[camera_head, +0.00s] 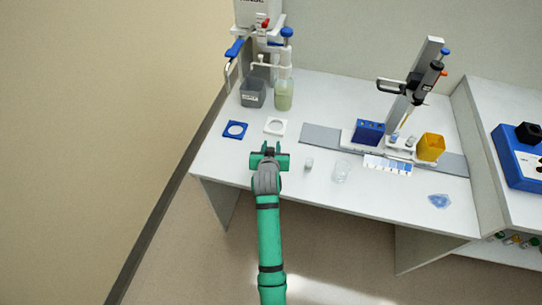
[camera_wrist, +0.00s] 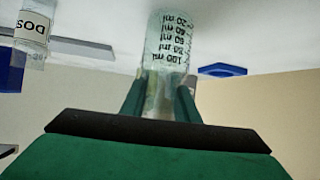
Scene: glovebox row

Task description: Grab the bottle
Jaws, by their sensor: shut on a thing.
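My gripper (camera_head: 269,150) is over the front part of the white bench. In the wrist view my gripper (camera_wrist: 160,98) is shut on a clear graduated vessel (camera_wrist: 167,38) with black ml marks, which appear upside down. The vessel's lower end in that picture is partly behind the fingers. In the head view I cannot make the vessel out at the gripper.
A blue square holder (camera_head: 235,130) and a white one (camera_head: 275,127) lie behind my gripper. A small cup (camera_head: 308,164) and a clear beaker (camera_head: 342,172) stand to its right. A blue rack (camera_head: 368,132), pipette stand and yellow container (camera_head: 430,147) are farther right.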

